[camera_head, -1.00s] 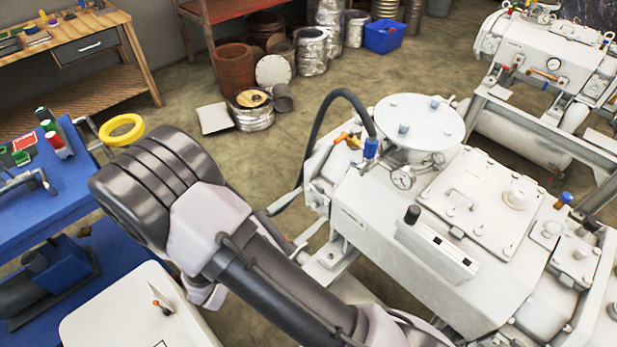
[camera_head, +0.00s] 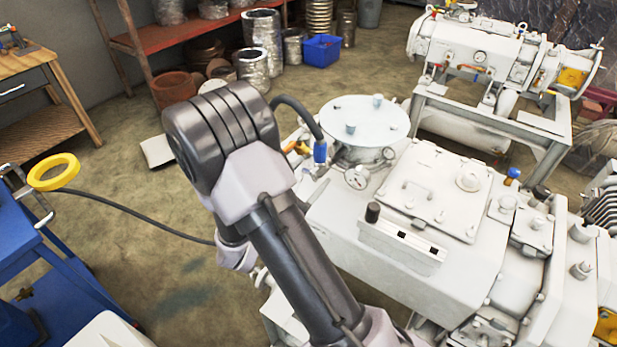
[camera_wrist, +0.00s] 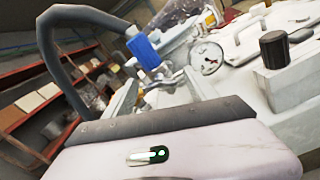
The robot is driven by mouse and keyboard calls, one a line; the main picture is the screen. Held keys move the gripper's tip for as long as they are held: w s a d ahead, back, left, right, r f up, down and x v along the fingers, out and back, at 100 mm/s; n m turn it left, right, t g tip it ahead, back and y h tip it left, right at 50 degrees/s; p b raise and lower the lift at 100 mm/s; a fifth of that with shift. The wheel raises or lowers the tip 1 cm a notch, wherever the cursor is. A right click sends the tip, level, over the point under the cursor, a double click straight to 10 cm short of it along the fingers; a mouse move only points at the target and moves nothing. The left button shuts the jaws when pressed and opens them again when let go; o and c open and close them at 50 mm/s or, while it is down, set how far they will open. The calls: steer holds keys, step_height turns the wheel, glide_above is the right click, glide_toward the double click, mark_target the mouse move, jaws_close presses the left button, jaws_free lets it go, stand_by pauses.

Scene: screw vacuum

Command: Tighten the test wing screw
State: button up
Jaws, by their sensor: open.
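The white vacuum machine (camera_head: 345,225) fills the right half of the head view. A black hose ends at a blue fitting (camera_head: 320,150) beside a round gauge (camera_head: 357,177). Orange and yellow handles (camera_head: 295,147) sit just left of it. The blue fitting (camera_wrist: 143,50) and gauge (camera_wrist: 206,58) also show in the wrist view, beyond my gripper's pale housing (camera_wrist: 170,155). I see nothing held. I cannot pick out the test wing screw with certainty; a small metal fitting (camera_wrist: 160,78) lies below the blue one.
A second white machine (camera_head: 470,60) is behind. A blue table (camera_head: 25,245) with a yellow ring (camera_head: 54,172) is at left. The floor between is mostly clear, crossed by a cable (camera_head: 150,230).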

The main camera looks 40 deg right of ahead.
steer(key=shift+c, duration=0.4)
steer(key=c, duration=1.3)
steer(key=shift+f+m+b, duration=0.1)
steer(key=shift+m+b, duration=0.3)
steer(key=shift+b, duration=0.05)
steer(key=shift+m, duration=0.6)
steer(key=o, duration=1.4)
steer(key=p+v, duration=0.4)
steer(key=v, duration=1.3)
steer(key=shift+s+a, duration=0.15)
steer(key=shift+a, duration=0.1)
